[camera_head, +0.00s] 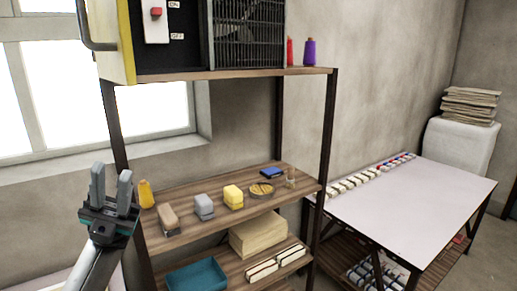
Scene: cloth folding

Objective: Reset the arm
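My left gripper (111,186) is raised at the left of the head view, its two grey fingers pointing up. The fingers stand apart with nothing between them. It is in front of the left end of a wooden shelf rack (165,240). My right gripper is not in view. No cloth is seen in either gripper.
The rack's shelf holds a yellow bottle (146,194), several small blocks and a blue item (271,172). Below are a teal tray (197,277) and a tan stack (258,234). A white-topped table (420,200) stands right, its middle clear. Folded cloths (470,104) lie behind it.

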